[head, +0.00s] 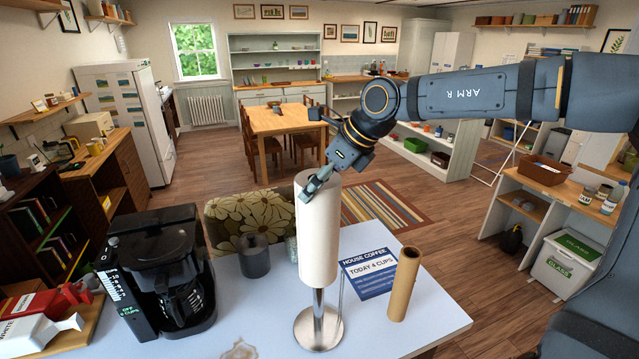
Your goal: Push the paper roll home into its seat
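The white paper roll (318,235) stands upright on a metal holder (318,325) on the pale worktop. The roll sits high on the holder: a length of bare pole shows between its lower end and the round base. My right gripper (317,184) comes down from the upper right to the top of the roll. Its fingertips look closed together and seem to touch the roll's top; the exact contact is hard to see. My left gripper is not in view.
A black coffee maker (160,272) and a dark grey canister (254,256) stand left of the roll. A blue and white coffee card (370,272) lies right of it, beside an upright brown cardboard tube (403,284). The worktop (420,325) is clear at front right.

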